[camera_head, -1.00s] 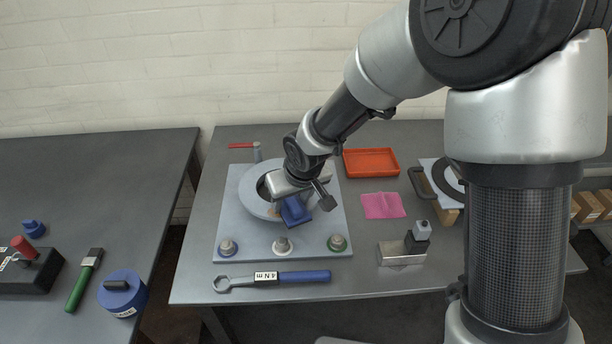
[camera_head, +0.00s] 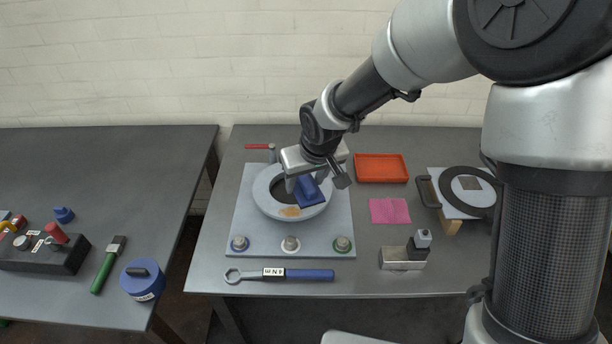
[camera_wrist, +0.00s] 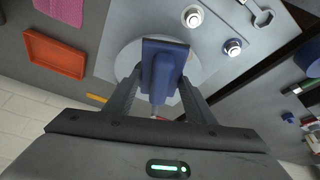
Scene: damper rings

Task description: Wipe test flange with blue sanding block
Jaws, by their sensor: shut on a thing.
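The test flange (camera_head: 263,200) is a pale grey ring on a light plate (camera_head: 241,223) on the middle table. A tan-orange smudge (camera_head: 290,211) marks the front of the ring. My gripper (camera_head: 303,174) is shut on the blue sanding block (camera_head: 309,191), which is tilted over the right side of the ring. In the wrist view the block (camera_wrist: 163,68) sits between the two fingers of my gripper (camera_wrist: 160,92), with the flange (camera_wrist: 128,60) behind it. I cannot tell whether the block touches the flange.
An orange tray (camera_head: 381,168), pink cloth (camera_head: 389,211) and small metal box (camera_head: 402,257) lie to the right. A red-handled lever (camera_head: 258,147) stands behind the flange.

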